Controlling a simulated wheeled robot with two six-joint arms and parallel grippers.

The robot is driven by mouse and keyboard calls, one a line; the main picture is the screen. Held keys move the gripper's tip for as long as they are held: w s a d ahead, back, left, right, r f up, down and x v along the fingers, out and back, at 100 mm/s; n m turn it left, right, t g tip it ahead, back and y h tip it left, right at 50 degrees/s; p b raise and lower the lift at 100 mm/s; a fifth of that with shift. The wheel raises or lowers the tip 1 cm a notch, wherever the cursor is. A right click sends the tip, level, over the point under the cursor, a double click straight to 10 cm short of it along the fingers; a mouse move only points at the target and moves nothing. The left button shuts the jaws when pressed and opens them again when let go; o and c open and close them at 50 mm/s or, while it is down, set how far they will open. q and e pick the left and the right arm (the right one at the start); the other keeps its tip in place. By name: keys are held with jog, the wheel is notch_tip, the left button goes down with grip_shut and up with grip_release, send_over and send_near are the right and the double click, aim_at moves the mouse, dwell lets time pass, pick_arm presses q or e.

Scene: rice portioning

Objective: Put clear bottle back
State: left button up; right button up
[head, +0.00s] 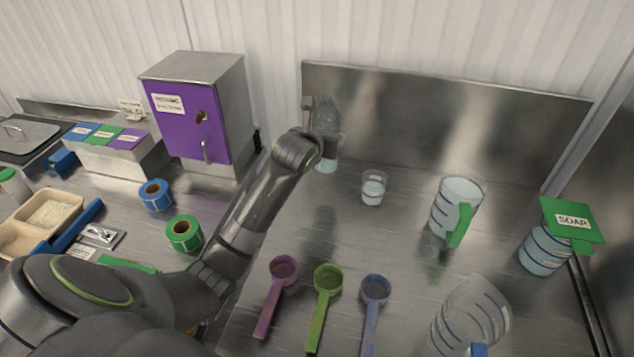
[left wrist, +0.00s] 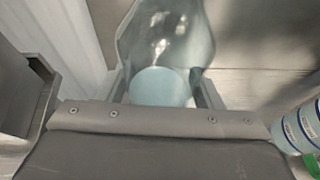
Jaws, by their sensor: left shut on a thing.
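The clear bottle (head: 326,118) is upright near the steel back panel, behind the small clear cup. My left gripper (head: 327,146) is shut around it, partly hidden behind my own wrist. In the left wrist view the bottle (left wrist: 165,45) sits between the two fingers of my left gripper (left wrist: 165,90), with pale liquid inside. The bottle's base is close to the counter; I cannot tell whether it touches. My right gripper is not in view.
A small clear cup (head: 373,188) stands right of the bottle. Measuring jugs (head: 457,205) and a SOAP-labelled jug (head: 546,250) stand at right. Several coloured scoops (head: 325,282) lie in front. A purple-doored cabinet (head: 190,125) and tape rolls (head: 184,234) are at left.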

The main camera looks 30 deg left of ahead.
aim_at(322, 164)
pick_arm(q)
jog(key=shift+w+a+f, duration=0.45)
jog(key=shift+a, duration=0.15)
jog(key=f+p, duration=0.1)
jog(key=f, duration=0.3)
jog(key=shift+s, duration=0.2)
notch_tip(322, 164, down, 4)
jog(key=shift+w+f+p, duration=0.1)
jog(key=shift+p, duration=0.3)
jog(key=shift+f, duration=0.2)
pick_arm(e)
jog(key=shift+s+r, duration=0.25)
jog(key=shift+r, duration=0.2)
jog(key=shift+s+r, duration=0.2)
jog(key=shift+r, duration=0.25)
pick_arm(q)
jog(key=shift+f, duration=0.15)
jog(key=o, duration=1.2)
jog(key=shift+o, duration=0.2)
